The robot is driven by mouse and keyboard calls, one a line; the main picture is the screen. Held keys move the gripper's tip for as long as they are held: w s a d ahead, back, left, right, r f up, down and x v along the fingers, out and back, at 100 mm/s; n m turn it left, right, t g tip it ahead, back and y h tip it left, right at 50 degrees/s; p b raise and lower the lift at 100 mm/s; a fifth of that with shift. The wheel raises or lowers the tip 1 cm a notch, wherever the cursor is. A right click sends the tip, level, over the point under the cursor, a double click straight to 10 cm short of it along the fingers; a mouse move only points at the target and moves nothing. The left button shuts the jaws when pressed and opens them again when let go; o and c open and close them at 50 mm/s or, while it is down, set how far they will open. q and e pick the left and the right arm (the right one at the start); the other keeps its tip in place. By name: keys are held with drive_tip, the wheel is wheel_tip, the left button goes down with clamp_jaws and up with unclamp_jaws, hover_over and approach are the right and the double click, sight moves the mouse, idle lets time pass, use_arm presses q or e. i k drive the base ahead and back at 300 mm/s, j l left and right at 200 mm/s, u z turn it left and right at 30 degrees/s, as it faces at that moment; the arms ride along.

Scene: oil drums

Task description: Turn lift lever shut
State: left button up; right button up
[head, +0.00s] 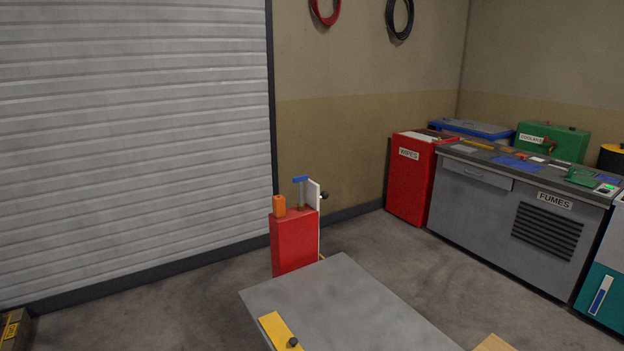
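A red upright box (294,242) stands on the floor beyond a grey flat top. A blue bar handle (300,179) sits crosswise on a thin post above the box. An orange block (279,205) stands at the box's left top edge. A white panel with a dark knob (324,195) stands at its right side. No label marks any of these as the lift lever, and I cannot tell which part it is or whether it is shut. Neither of my grippers shows in the head view.
The grey flat top (345,300) fills the front, with a yellow plate (277,329) bearing a black knob. A grey bench marked FUMES (470,205) and a red WIPES bin (409,185) stand right. A shutter (130,140) covers the left. Floor between is clear.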

sight(300, 207)
drive_tip(key=i+j+z, duration=0.15)
drive_tip(key=z, duration=0.3)
drive_tip(key=i+j+z, duration=0.1)
drive_tip(key=j+z, duration=0.2)
drive_tip(key=z, duration=0.15)
drive_tip(key=i+j+z, duration=0.1)
drive_tip(key=j+z, duration=0.15)
drive_tip(key=z, duration=0.15)
drive_tip(key=i+j+z, duration=0.1)
drive_tip(key=j+z, duration=0.2)
drive_tip(key=j, duration=1)
drive_tip(key=j+z, duration=0.35)
drive_tip(key=j, duration=0.95)
drive_tip(key=k, duration=0.1)
